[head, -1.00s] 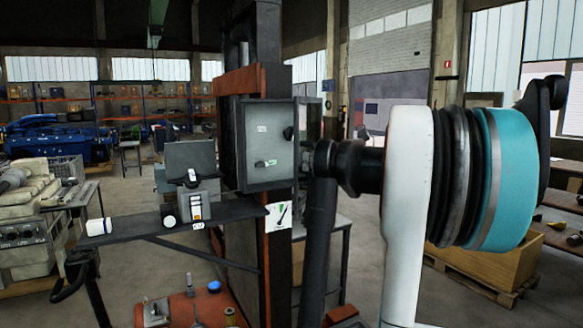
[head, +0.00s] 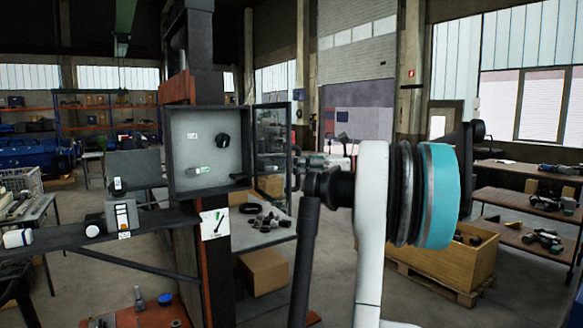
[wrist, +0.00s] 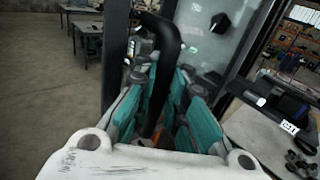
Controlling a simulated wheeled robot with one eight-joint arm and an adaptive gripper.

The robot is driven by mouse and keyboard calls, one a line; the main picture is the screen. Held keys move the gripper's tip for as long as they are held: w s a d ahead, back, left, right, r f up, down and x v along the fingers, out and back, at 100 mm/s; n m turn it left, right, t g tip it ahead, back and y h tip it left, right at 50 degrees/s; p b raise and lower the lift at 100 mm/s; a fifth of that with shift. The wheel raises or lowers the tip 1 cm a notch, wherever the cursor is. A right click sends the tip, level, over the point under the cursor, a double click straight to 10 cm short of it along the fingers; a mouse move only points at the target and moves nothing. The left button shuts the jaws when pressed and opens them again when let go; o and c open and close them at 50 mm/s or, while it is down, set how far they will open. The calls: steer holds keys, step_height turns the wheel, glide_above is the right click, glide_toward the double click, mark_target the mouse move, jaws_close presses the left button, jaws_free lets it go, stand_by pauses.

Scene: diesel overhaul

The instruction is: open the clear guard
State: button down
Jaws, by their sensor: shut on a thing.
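The clear guard (head: 272,140) is a see-through pane in a dark frame at the right side of a grey box (head: 183,150). It stands swung out from the box, and the box's front shows uncovered, with a black knob (head: 223,141) and a small green-and-white part (head: 200,170). My gripper (head: 300,165) is at the guard's outer edge. In the wrist view my gripper (wrist: 158,85) has its teal pads shut around a black bar handle (wrist: 168,55). My arm partly hides the fingers in the head view.
A dark shelf (head: 75,230) with small devices juts left of the box. A table with loose parts (head: 262,228) stands behind the guard. A wooden crate (head: 440,262) is on a pallet at the right. Open floor shows beyond.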

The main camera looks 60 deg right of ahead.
steer(key=shift+s+d+f+y, duration=0.1)
steer(key=shift+s+d+y, duration=0.1)
steer(key=shift+d+y, duration=0.1)
steer(key=c, duration=1.9)
jaws_free()
steer(key=shift+s, duration=0.1)
steer(key=shift+o, duration=1.3)
steer(key=shift+s+a, duration=0.1)
steer(key=shift+s, duration=0.2)
steer(key=shift+w, duration=0.3)
steer(key=v, duration=1.2)
